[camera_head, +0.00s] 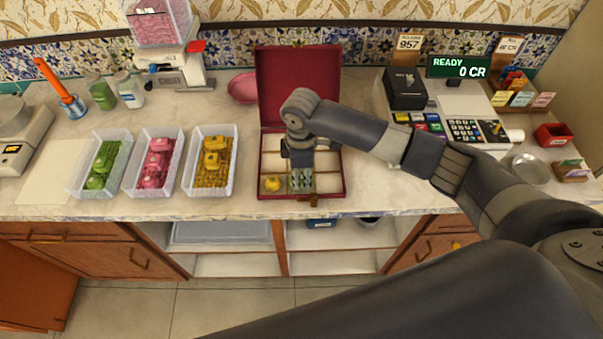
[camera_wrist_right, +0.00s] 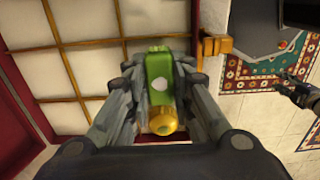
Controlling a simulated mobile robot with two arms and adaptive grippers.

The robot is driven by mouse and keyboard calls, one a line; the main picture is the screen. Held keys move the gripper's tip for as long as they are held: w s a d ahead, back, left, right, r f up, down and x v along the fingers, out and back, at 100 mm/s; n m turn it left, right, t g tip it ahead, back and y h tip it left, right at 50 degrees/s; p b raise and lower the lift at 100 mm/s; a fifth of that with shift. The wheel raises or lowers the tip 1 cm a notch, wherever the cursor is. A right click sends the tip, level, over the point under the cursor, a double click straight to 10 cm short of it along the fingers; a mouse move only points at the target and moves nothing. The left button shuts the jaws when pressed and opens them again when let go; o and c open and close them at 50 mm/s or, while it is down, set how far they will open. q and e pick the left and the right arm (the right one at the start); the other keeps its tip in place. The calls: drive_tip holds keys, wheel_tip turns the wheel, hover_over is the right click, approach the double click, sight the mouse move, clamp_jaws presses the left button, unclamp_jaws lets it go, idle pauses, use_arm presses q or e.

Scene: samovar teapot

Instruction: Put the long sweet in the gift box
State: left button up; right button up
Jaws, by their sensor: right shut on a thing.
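The gift box (camera_head: 340,180) is a red box on the counter, its lid (camera_head: 297,88) raised and its inside split into compartments. A yellow sweet (camera_head: 272,184) sits in its front left compartment. My right gripper (camera_head: 301,178) points down over the box's front middle compartment. In the right wrist view, it (camera_wrist_right: 158,95) is shut on a green sweet (camera_wrist_right: 158,70) with a pale mark. A round golden thing (camera_wrist_right: 163,121) shows just below it there. Whether the green sweet touches the box floor is hidden. A dark jointed thing at that view's right edge may be my left gripper; its jaws are unclear.
Clear trays of green (camera_head: 75,185), pink (camera_head: 132,185) and yellow (camera_head: 190,185) sweets stand left of the box. A scale (camera_head: 178,72) stands behind them. A cash register (camera_head: 465,130) and a black card box (camera_head: 405,95) stand to the right. Counter room before the box is narrow.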

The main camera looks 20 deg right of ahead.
sight(301, 176)
drive_tip(key=shift+f, duration=0.4)
drive_tip(key=shift+f, duration=0.1)
drive_tip(key=o, duration=0.7)
wheel_tip(301, 176, up, 12)
drive_tip(key=shift+r+b, duration=0.15)
drive_tip(key=shift+b, duration=0.75)
